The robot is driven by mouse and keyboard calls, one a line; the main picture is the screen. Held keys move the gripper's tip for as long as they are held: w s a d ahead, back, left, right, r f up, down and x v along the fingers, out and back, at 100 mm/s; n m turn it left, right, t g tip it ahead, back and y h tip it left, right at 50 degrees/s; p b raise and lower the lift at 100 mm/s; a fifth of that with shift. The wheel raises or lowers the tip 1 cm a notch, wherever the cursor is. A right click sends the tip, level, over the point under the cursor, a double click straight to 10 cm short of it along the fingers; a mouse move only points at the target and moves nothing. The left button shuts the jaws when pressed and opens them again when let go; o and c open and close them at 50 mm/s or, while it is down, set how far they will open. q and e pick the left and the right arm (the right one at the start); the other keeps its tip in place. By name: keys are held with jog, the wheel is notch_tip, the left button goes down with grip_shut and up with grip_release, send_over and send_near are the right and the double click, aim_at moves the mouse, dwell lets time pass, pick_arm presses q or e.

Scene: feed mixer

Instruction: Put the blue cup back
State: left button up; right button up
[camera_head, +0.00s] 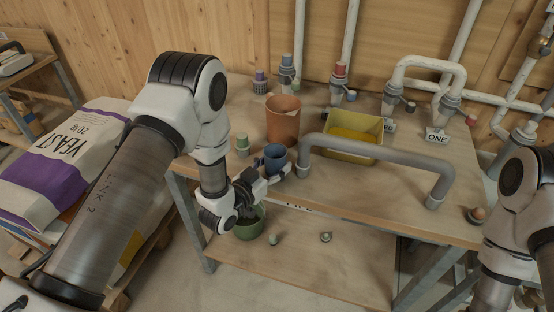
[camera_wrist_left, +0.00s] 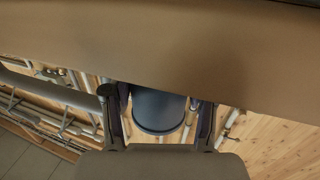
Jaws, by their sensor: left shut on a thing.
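The blue cup (camera_head: 274,158) is upright near the front left edge of the wooden table (camera_head: 400,160). My left gripper (camera_head: 268,178) comes in from the front left and is shut on the cup. In the left wrist view the cup (camera_wrist_left: 158,112) sits between the two fingers of the left gripper (camera_wrist_left: 160,120). I cannot tell whether the cup's base touches the tabletop. My right arm shows at the right edge of the head view, but its gripper is not visible.
An orange-brown pot (camera_head: 283,122) stands just behind the cup. A grey pipe handle (camera_head: 380,155) arches to its right, before a yellow bin (camera_head: 355,145). A green bucket (camera_head: 249,226) is below the table edge.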

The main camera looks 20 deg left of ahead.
pick_arm(q)
jog(key=shift+w+f, duration=0.55)
jog(key=shift+f, duration=0.05)
jog(key=o, duration=1.2)
jog(key=shift+s+r, duration=0.15)
jog(key=shift+s, duration=0.05)
jog(key=shift+o, duration=0.2)
jog(key=shift+s+r, duration=0.2)
jog(key=shift+s, duration=0.05)
jog(key=shift+w, duration=0.1)
pick_arm(e)
jog(key=shift+w+f, duration=0.15)
jog(key=shift+w, duration=0.1)
pick_arm(q)
jog(key=shift+f, duration=0.15)
pick_arm(e)
jog(key=shift+w+f, duration=0.1)
